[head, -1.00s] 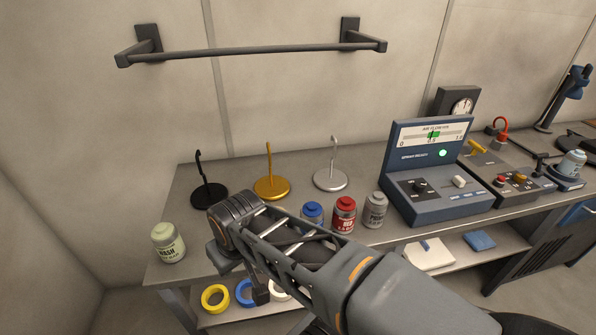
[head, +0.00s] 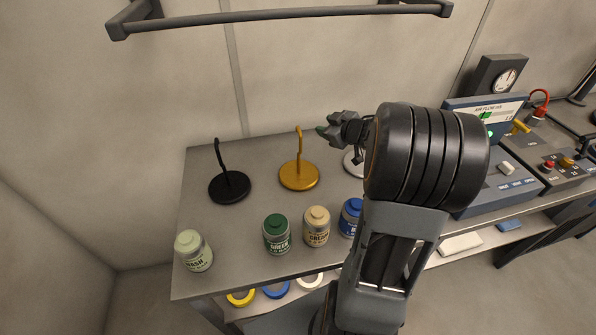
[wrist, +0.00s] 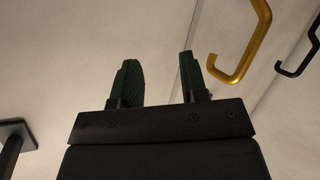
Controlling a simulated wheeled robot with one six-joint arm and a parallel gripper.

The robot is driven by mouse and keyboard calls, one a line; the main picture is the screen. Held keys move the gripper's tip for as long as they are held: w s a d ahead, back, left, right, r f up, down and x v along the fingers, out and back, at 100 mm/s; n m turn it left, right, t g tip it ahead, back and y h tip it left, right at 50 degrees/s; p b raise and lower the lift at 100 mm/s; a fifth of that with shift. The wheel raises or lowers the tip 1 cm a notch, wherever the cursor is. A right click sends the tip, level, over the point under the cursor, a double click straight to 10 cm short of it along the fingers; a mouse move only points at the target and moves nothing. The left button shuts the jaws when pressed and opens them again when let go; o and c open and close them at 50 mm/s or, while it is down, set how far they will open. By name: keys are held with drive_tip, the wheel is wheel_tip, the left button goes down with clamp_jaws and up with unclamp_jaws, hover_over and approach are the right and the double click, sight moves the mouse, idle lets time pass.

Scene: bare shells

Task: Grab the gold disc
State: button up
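The gold disc (head: 299,176) lies flat on the bench and has an upright gold hook (head: 298,143) rising from it. The hook also shows at the upper right of the wrist view (wrist: 242,52), with its disc out of that frame. My gripper (head: 324,131) is in the air just right of the hook's top in the head view. In the wrist view its two dark green fingers (wrist: 158,82) are apart with nothing between them, and the gold hook is right of them.
A black disc with hook (head: 229,187) stands left of the gold one. A silver disc (head: 354,162) is partly hidden behind my arm. Several paint pots, including a green one (head: 277,235), stand along the front. A wall rail (head: 290,18) hangs above.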

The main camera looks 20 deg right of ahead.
drive_tip(key=s+f+n+g+y, duration=0.2)
drive_tip(key=s+f+g+y, duration=0.2)
drive_tip(key=s+f+y, duration=0.25)
drive_tip(key=shift+y, duration=0.35)
drive_tip(key=x, duration=0.6)
drive_tip(key=shift+w+r, duration=0.15)
drive_tip(key=shift+r, duration=0.05)
drive_tip(key=p, duration=0.1)
hover_over(299, 173)
drive_tip(key=shift+w+f, duration=0.15)
drive_tip(key=shift+f, duration=0.55)
drive_tip(key=shift+w+f, duration=0.1)
drive_tip(key=shift+f, duration=0.6)
clamp_jaws()
